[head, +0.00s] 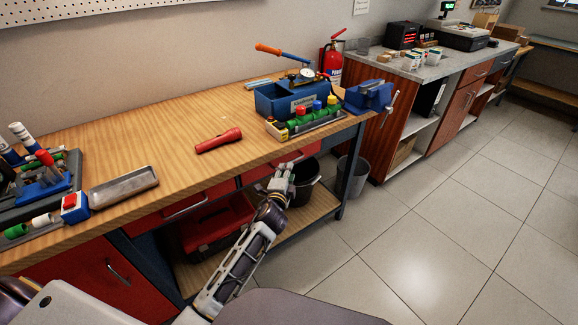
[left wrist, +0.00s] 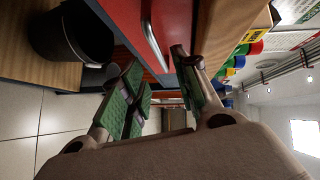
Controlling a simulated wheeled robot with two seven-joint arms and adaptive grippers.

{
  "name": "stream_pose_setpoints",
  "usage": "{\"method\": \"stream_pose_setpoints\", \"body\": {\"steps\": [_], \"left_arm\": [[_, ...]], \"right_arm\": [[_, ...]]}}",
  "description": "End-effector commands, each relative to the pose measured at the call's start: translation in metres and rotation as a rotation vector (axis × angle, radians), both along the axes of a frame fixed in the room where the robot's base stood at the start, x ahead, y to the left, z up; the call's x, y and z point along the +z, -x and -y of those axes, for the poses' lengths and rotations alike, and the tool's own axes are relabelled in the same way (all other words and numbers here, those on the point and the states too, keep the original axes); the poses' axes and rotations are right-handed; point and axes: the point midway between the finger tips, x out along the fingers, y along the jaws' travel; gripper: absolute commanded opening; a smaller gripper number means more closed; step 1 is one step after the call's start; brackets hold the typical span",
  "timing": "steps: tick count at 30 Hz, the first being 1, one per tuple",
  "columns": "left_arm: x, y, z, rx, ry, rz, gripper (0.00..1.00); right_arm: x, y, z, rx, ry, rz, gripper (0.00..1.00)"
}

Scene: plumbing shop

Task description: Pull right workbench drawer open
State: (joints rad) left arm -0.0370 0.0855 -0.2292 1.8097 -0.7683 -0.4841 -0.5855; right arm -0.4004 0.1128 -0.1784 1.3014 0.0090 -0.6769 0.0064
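The right workbench drawer (head: 302,154) has a red front under the wooden top, partly hidden by my left gripper (head: 282,178). It looks closed in the head view. In the left wrist view the red drawer front (left wrist: 122,18) carries a metal bar handle (left wrist: 153,45). My left gripper also shows there (left wrist: 158,82), with green-padded fingers spread apart and nothing between the pads. The handle lies just beyond the fingertips, roughly in line with the gap; I cannot tell if they touch. My right gripper is not in view.
Another red drawer with a handle (head: 185,206) is to the left. A black bucket (head: 306,186) and a red toolbox (head: 212,226) stand on the lower shelf. A red flashlight (head: 218,141) and a blue vise (head: 368,97) are on the workbench (head: 180,120). The floor at right is clear.

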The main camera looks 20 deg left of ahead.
Motion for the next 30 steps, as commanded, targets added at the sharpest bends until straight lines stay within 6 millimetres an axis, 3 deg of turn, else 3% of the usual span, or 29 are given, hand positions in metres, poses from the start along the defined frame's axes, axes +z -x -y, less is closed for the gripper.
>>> {"method": "stream_pose_setpoints", "body": {"steps": [5, 18, 30], "left_arm": [[-0.003, -0.016, -0.002, 0.001, 0.0, 0.0, 0.31], [-0.007, -0.049, -0.005, 0.0, 0.0, 0.001, 0.31], [-0.009, -0.058, -0.006, 0.0, 0.0, 0.0, 0.31]], "right_arm": [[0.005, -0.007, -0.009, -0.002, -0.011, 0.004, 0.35], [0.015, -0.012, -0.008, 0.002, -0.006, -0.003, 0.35], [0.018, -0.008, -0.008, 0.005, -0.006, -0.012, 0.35]]}}
